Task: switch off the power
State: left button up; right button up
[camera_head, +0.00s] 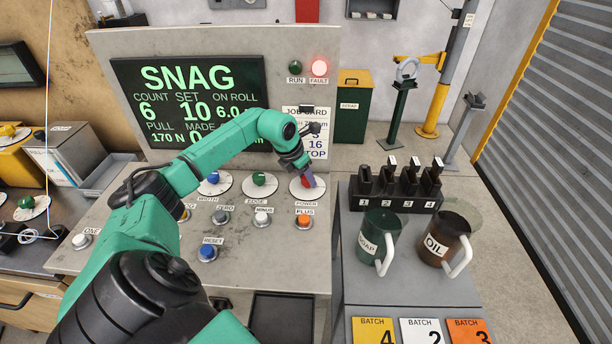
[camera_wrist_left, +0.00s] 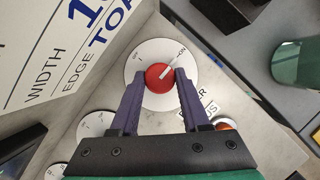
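The power knob (camera_head: 306,181) is a red knob on a white round dial, at the right end of the upper row of the console. In the left wrist view the red knob (camera_wrist_left: 159,77) carries a white pointer line aimed up and right at the mark that reads ON. My left gripper (camera_head: 308,178) is at the knob. My right gripper is not in view.
The display (camera_head: 190,95) reads SNAG, and the red FAULT lamp (camera_head: 319,67) is lit. Nearby are a green knob (camera_head: 259,179), a blue knob (camera_head: 213,178) and an orange PLUS button (camera_head: 304,220). A side table at right holds a SOAP mug (camera_head: 378,232) and OIL mug (camera_head: 445,236).

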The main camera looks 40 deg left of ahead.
pick_arm(q)
grip_shut()
jog(key=shift+n, duration=0.4)
jog(key=n+y+b, duration=0.1)
jog(key=n, duration=0.1)
jog(key=shift+w+d+n, duration=0.1)
jog(key=shift+n, duration=0.3)
jog(key=n+y, duration=0.1)
jog(key=n, duration=0.1)
jog(key=n+y+b, duration=0.1)
jog(key=n, duration=0.2)
jog(key=shift+d+g, duration=0.15)
jog(key=shift+g, duration=0.25)
jog(key=n, duration=0.2)
jog(key=n+g+y+b, duration=0.1)
jog(key=n, duration=0.2)
jog(key=shift+w+r+y, duration=0.1)
jog(key=shift+w+y, duration=0.05)
jog(key=shift+y, duration=0.15)
jog(key=shift+w+n+g+y+b, duration=0.2)
jog(key=shift+n+g, duration=0.3)
jog(key=shift+n, duration=0.6)
jog(key=shift+s+n+g+y+b, duration=0.1)
jog(key=shift+n+g+b, duration=0.3)
jog(key=shift+n, duration=0.7)
